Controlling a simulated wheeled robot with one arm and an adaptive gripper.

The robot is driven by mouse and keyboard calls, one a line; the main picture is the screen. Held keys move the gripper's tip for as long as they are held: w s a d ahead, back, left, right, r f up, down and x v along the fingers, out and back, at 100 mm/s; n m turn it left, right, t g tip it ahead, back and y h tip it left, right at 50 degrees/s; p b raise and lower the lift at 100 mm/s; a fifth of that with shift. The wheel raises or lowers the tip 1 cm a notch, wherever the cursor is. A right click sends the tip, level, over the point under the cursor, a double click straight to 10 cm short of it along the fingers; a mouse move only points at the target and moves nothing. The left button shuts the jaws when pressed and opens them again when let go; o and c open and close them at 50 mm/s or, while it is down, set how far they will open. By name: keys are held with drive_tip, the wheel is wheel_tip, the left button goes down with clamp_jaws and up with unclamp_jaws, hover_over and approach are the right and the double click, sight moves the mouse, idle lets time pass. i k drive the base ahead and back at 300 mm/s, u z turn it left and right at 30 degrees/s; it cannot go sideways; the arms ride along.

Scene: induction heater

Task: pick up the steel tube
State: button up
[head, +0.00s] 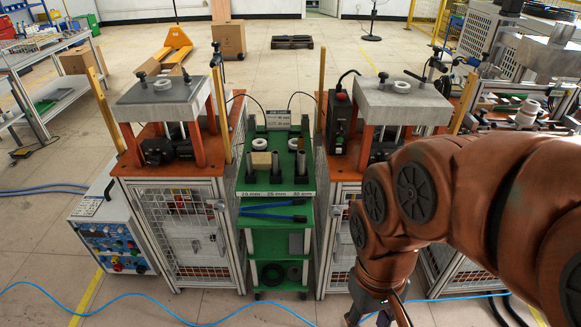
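Several dark grey steel tubes stand upright on the top tray of a green cart (288,213) in the middle of the head view. One tube (250,175) is at the left, one (275,166) in the middle and one (301,165) at the right, above printed size labels. I cannot tell which one is meant. My copper-coloured arm comes in from the right and bends down. My gripper (378,316) is at the bottom edge, low and to the right of the cart, mostly cut off. Its opening cannot be made out.
Heater stations with grey top plates stand left (160,93) and right (395,98) of the cart. Blue tools (270,210) lie on its middle shelf. A control box (110,232) stands at the left. A blue hose (170,318) crosses the floor in front.

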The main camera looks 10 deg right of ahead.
sight(275, 154)
drive_tip(key=z, duration=0.15)
drive_tip(key=i, duration=0.6)
drive_tip(key=u, duration=1.1)
